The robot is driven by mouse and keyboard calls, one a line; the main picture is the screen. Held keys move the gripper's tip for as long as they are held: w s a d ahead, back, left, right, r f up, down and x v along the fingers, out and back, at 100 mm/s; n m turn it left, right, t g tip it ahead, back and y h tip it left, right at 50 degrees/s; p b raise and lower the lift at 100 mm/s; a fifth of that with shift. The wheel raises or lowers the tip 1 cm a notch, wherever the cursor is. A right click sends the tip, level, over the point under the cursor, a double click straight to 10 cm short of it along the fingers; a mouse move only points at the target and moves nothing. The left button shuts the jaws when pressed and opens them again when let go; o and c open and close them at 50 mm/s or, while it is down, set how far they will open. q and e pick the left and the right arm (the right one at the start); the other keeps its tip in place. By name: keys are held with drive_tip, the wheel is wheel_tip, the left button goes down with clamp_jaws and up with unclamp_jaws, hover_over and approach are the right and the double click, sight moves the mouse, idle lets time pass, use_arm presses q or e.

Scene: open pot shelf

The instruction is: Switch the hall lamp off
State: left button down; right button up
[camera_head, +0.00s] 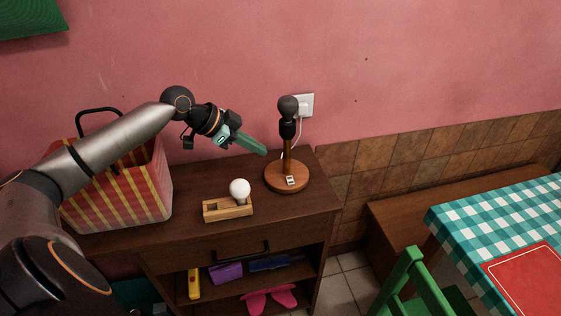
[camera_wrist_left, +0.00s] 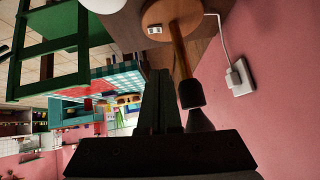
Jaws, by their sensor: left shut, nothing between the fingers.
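The hall lamp (camera_head: 286,150) stands upright on the dresser top, with a round wooden base (camera_head: 284,184), a wooden stem, a black socket and a dark grey bulb (camera_head: 288,106) that shows no glow. A small pale switch (camera_head: 290,180) sits on the front of the base. The lamp base (camera_wrist_left: 178,12) and switch (camera_wrist_left: 154,31) also show in the left wrist view. My left gripper (camera_head: 264,151) is shut and empty, just left of the stem and above the base, apart from the switch. Its fingers (camera_wrist_left: 160,100) show dark in the wrist view. My right gripper is not in view.
A white bulb (camera_head: 240,187) sits in a wooden holder (camera_head: 228,211) left of the lamp. A striped bag (camera_head: 120,190) stands at the left. A cord runs from the lamp to a wall socket (camera_head: 304,104). A green chair (camera_head: 415,280) and checked table (camera_head: 520,215) are at the right.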

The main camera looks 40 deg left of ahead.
use_arm(q)
drive_tip(key=shift+r, duration=0.1)
idle(0.3)
hover_over(290, 180)
drive_tip(key=s+a, duration=0.1)
drive_tip(key=s, duration=0.1)
drive_tip(key=f, duration=0.6)
drive_tip(key=shift+w+f+p, duration=0.25)
drive_tip(key=shift+f+p, duration=0.1)
drive_tip(key=shift+p, duration=0.05)
drive_tip(key=f, duration=0.3)
drive_tip(key=shift+w+a+f, duration=0.2)
drive_tip(key=shift+w+f, duration=0.05)
drive_tip(key=shift+f, duration=0.45)
